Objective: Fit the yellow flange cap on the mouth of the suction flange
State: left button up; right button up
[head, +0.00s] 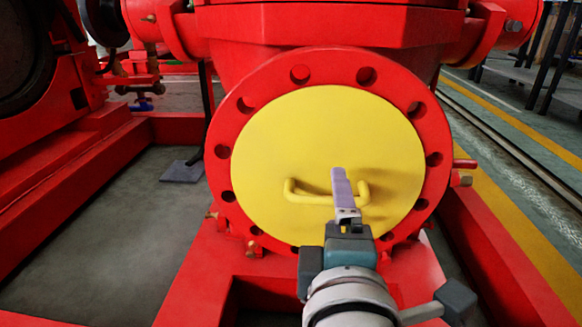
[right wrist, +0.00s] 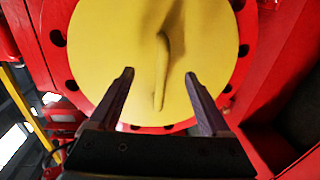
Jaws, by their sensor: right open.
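The yellow flange cap (head: 290,130) is a round disc covering the mouth of the red suction flange (head: 222,130). It lies inside the flange's ring of bolt holes and looks flat against the face. Its bar handle (head: 303,195) runs level across the lower middle in the head view. My right gripper (head: 341,178) is in front of the handle's right part. In the right wrist view the cap (right wrist: 100,40) fills the top, and the open fingers (right wrist: 159,75) lie on either side of the handle (right wrist: 163,85). My left gripper is in neither view.
Red base rails (head: 70,172) run along the left, and another red beam (head: 500,245) runs at the right. The red pump casing (head: 320,25) rises above the flange. Grey floor (head: 110,240) is open at the left. A yellow floor line (head: 540,235) runs at the right.

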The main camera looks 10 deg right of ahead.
jog(key=p+v, duration=0.1)
jog(key=v, duration=0.3)
jog(key=shift+s+a+p, duration=0.15)
jog(key=shift+s+p, duration=0.2)
jog(key=shift+s, duration=0.05)
jog(key=shift+r, duration=0.1)
dwell(0.3)
jog(key=v, duration=0.4)
jog(key=p+v, duration=0.1)
jog(key=v, duration=0.1)
jog(key=shift+f, duration=0.35)
jog(key=shift+w, duration=0.1)
jog(key=shift+r, duration=0.1)
